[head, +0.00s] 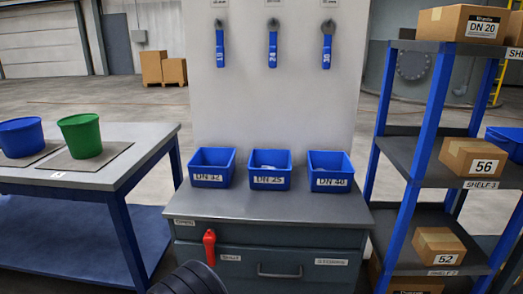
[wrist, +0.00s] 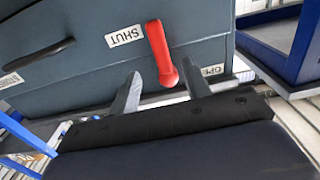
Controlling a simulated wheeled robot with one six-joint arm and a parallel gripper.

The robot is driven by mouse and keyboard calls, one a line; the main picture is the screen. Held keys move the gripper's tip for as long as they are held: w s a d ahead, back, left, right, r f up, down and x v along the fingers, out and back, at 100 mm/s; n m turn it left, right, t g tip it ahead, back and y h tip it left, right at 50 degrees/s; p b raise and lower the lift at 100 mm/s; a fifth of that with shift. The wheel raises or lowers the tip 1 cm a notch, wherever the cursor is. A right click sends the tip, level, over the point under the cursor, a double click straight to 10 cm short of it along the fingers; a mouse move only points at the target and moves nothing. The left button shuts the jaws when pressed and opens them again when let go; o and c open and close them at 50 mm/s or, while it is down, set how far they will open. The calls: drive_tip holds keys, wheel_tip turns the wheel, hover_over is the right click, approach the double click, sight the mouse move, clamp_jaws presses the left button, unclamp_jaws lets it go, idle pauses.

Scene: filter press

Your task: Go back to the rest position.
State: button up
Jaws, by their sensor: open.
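My gripper (wrist: 161,70) is open in the wrist view, with its two grey fingers spread and nothing held between them. A red handle (wrist: 160,52) on the grey cabinet front (wrist: 80,75) shows just beyond the fingers, its end between them in the picture. I cannot tell how far apart they are in depth. The red handle also shows upright in the head view (head: 210,248), near the labels SHUT and OPEN. In the head view the fingers are not seen; only a dark ribbed part of my arm shows at the bottom.
Three blue bins (head: 270,178) stand on the cabinet top (head: 290,203). Left is a table (head: 120,150) with a green bucket (head: 82,135) and a blue bucket (head: 20,137). Right is a blue-post shelf rack (head: 412,165) with cardboard boxes. Floor shows between table and cabinet.

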sight(210, 259)
drive_tip(key=w, duration=0.3)
drive_tip(key=w+b, duration=0.1)
drive_tip(key=w, duration=0.6)
drive_tip(key=shift+d+f+b, duration=0.1)
drive_tip(key=shift+d+b, duration=0.25)
drive_tip(key=shift+a+m, duration=0.5)
drive_tip(key=shift+m, duration=0.6)
drive_tip(key=shift+s, duration=0.1)
